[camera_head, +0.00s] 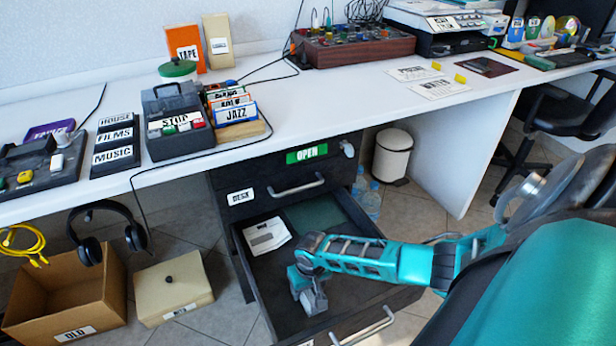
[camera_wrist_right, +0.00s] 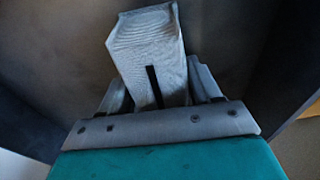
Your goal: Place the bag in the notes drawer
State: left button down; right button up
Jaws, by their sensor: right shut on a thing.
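My right gripper (camera_head: 308,296) points down into or just over the open drawer (camera_head: 345,222) of the dark cabinet. In the right wrist view my right gripper (camera_wrist_right: 160,95) is shut on a pale grey, fabric-textured bag (camera_wrist_right: 150,50), with a dark strip on its side. In the head view the bag (camera_head: 314,303) shows only as a small grey shape at the fingers. Whether it touches the drawer floor cannot be told. The drawer's front label is mostly cut off. My left gripper is not in view.
A printed paper (camera_head: 266,236) and a green sheet (camera_head: 315,214) lie in the drawer. A closed drawer (camera_head: 290,185) sits above. An open cardboard box (camera_head: 65,295) and a lidded beige box (camera_head: 173,286) stand on the floor at left. A white bin (camera_head: 393,155) stands behind.

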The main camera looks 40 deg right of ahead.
jog(key=shift+r, duration=0.15)
jog(key=o, duration=1)
jog(key=shift+o, duration=1.3)
